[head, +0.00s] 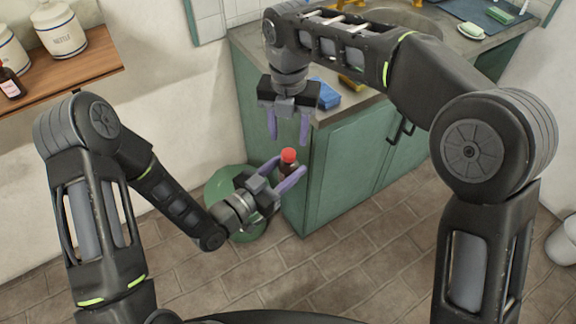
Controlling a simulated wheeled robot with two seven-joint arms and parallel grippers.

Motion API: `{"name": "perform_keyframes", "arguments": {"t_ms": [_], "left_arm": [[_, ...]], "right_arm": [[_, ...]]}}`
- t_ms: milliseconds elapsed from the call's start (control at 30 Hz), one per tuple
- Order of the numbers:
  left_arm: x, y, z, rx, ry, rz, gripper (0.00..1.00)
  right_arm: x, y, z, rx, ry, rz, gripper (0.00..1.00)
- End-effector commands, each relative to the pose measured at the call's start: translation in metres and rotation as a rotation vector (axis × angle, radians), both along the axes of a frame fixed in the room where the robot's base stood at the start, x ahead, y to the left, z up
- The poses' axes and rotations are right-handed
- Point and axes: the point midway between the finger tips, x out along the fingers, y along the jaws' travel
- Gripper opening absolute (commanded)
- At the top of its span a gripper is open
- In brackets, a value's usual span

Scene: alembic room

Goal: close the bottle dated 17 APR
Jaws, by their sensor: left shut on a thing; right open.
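A small dark bottle (288,171) with a red cap (288,155) is between the purple fingers of my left gripper (284,177). The gripper is shut on it and holds it upright in front of the green cabinet's corner. The red cap sits on the bottle's top; I cannot tell whether it is tight. No date can be read on this bottle. My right gripper (288,127) is open and empty, fingers pointing down, just above the red cap and apart from it.
A green round bin (226,184) stands on the floor behind my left gripper. The counter (372,110) bears a blue box (325,93) and a sponge (352,82). A wooden shelf (95,67) at left bears another dark red-capped bottle (10,82) and white canisters (60,28).

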Motion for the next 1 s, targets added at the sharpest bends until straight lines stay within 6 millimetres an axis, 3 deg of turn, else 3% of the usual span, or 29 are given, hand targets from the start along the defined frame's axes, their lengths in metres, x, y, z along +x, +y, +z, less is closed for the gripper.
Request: {"name": "perform_keyframes", "arguments": {"t_ms": [200, 400, 733, 1000], "left_arm": [[0.0, 0.0, 0.0, -0.001, -0.001, 0.0, 0.0], [0.0, 0.0, 0.0, -0.001, -0.001, 0.0, 0.0], [0.0, 0.0, 0.0, -0.001, -0.001, 0.0, 0.0], [0.0, 0.0, 0.0, -0.001, -0.001, 0.0, 0.0]], "right_arm": [[-0.001, 0.0, -0.033, -0.002, 0.002, 0.0, 0.47], [-0.001, 0.0, -0.052, -0.001, 0.002, 0.001, 0.47], [0.0, 0.0, -0.056, 0.0, 0.001, 0.0, 0.47], [0.0, 0.0, -0.056, 0.0, 0.001, 0.0, 0.25]]}}
